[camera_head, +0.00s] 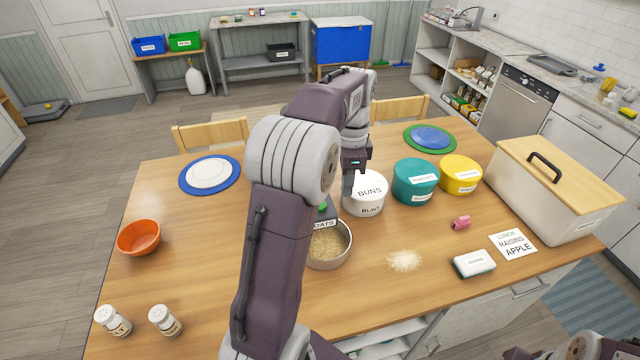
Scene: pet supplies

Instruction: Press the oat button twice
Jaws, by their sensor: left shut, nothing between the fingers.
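The oat dispenser (321,224), labelled OATS, stands near the middle of the table, partly hidden behind my left arm. A small green part (323,209), seemingly its button, shows at its top. A round metal bowl (347,255) with oats in it sits at its front. My left gripper (348,190) points down, shut and empty, just right of and above the green part. It overlaps the left edge of the white BUNS tin in the picture; I cannot tell whether it touches anything. My right gripper is out of view.
The white BUNS tin (369,198), a teal tin (415,187) and a yellow tin (461,179) stand to the right. Spilled oats (404,261), a sponge (474,264) and a lidded bin (540,200) lie farther right. An orange bowl (138,238) is at left.

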